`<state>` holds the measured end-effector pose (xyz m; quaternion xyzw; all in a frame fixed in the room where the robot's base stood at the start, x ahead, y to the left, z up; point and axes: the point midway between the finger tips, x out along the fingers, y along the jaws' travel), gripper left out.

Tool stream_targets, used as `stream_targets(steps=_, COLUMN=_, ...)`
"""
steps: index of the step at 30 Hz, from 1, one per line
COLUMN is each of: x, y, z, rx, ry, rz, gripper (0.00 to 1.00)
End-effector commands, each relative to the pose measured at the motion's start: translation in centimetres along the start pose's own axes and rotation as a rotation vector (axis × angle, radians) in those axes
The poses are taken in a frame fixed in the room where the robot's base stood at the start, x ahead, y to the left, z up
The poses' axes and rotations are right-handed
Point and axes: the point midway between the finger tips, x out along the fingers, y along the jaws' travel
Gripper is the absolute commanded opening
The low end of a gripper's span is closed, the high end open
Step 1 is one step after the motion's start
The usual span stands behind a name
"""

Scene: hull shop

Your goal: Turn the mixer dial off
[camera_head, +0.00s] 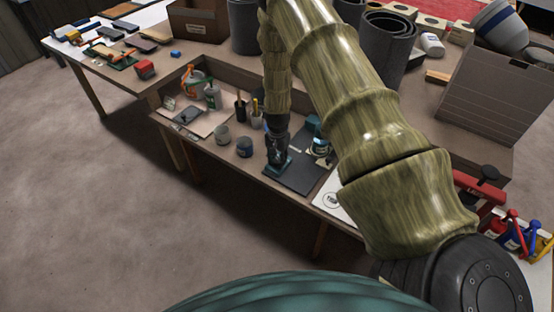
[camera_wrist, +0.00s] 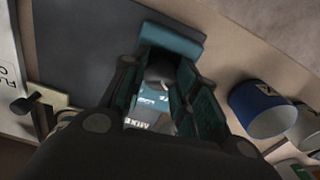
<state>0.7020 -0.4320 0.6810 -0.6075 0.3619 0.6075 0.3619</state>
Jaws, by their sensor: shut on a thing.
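The mixer (camera_wrist: 170,38) is a teal machine on a dark mat, with a white label lettered in part "MIXE" below the dial. The dial (camera_wrist: 158,73) is a dark round knob between my fingers in the wrist view. My gripper (camera_head: 277,153) points down over the mixer in the head view, and its teal-padded fingers are closed in on the dial from both sides. The teal base (camera_head: 280,168) shows under the gripper in the head view. The gripper hides the dial there, and I cannot read any dial mark.
The dark mat (camera_head: 303,177) lies on the bench. A blue cup (camera_wrist: 262,108) stands right of the mixer in the wrist view. A white lettered sheet (camera_head: 333,199) lies near the front edge. Dark rolls (camera_head: 385,45) stand behind.

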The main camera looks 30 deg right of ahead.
Motion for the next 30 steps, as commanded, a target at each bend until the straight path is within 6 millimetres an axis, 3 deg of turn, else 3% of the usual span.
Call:
stream_targets(steps=5, x=0.1, y=0.2, z=0.1, rx=0.001, ry=-0.002, rz=0.004, gripper=0.06)
stream_targets(steps=6, x=0.1, y=0.2, z=0.1, rx=0.001, ry=-0.002, rz=0.004, gripper=0.32)
stream_targets(steps=10, x=0.1, y=0.2, z=0.1, rx=0.001, ry=-0.002, rz=0.003, gripper=0.53)
stream_targets(steps=22, x=-0.4, y=-0.1, z=0.0, rx=0.0, ry=0.0, rz=0.0, gripper=0.53)
stream_targets(steps=30, x=-3.8, y=-0.1, z=0.0, rx=0.0, ry=0.0, rz=-0.001, gripper=0.53)
